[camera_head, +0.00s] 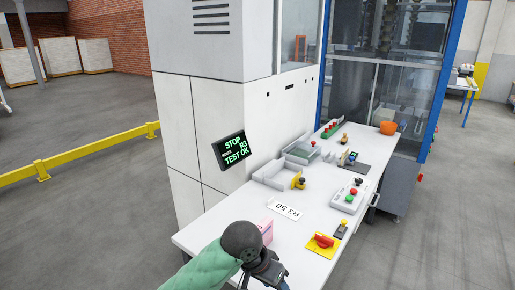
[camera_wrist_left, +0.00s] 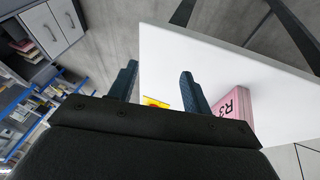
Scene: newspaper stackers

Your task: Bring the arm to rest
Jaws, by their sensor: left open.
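My left arm comes in from the bottom of the head view, with a green forearm and a dark wrist. My left gripper (camera_head: 268,274) is low over the near end of the white table (camera_head: 212,242). In the left wrist view its two dark fingers (camera_wrist_left: 158,82) stand wide apart, with nothing held between them. A pink block (camera_head: 266,231) stands on the table just beyond the wrist, partly hidden by it. In the left wrist view the pink block (camera_wrist_left: 234,106), lettered with R3, is beside one finger, outside the jaws. My right gripper is in neither view.
A yellow plate with a red knob (camera_head: 323,241), a button box (camera_head: 349,194), grey trays (camera_head: 282,174) and an R3 50 label (camera_head: 285,210) lie along the table. A screen (camera_head: 232,150) reads STOP R3 TEST OK. A yellow rail (camera_head: 85,150) crosses the floor at left.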

